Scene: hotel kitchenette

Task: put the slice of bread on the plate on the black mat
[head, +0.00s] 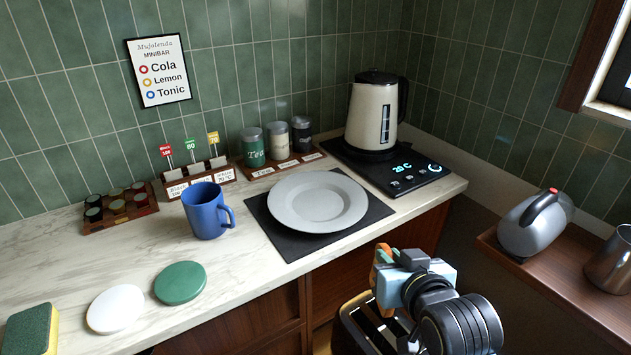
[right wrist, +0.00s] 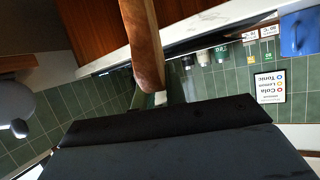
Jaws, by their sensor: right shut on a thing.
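The white-grey plate (head: 318,202) lies empty on the black mat (head: 283,242) at the counter's front edge. My right gripper (head: 385,258) is in front of the counter, below and right of the plate. It is shut on a brown piece that appears to be the slice of bread (head: 380,254); only a small part shows in the head view. In the right wrist view the bread (right wrist: 146,50) shows nearly edge-on as a long brown strip. The bread is apart from the plate. My left gripper is out of view.
A blue mug (head: 203,212) stands left of the mat. A kettle (head: 376,112) stands on its black base behind right. Green and white discs (head: 180,283) and a sponge (head: 30,330) lie at left. A dark slotted thing (head: 352,325) is below my right gripper.

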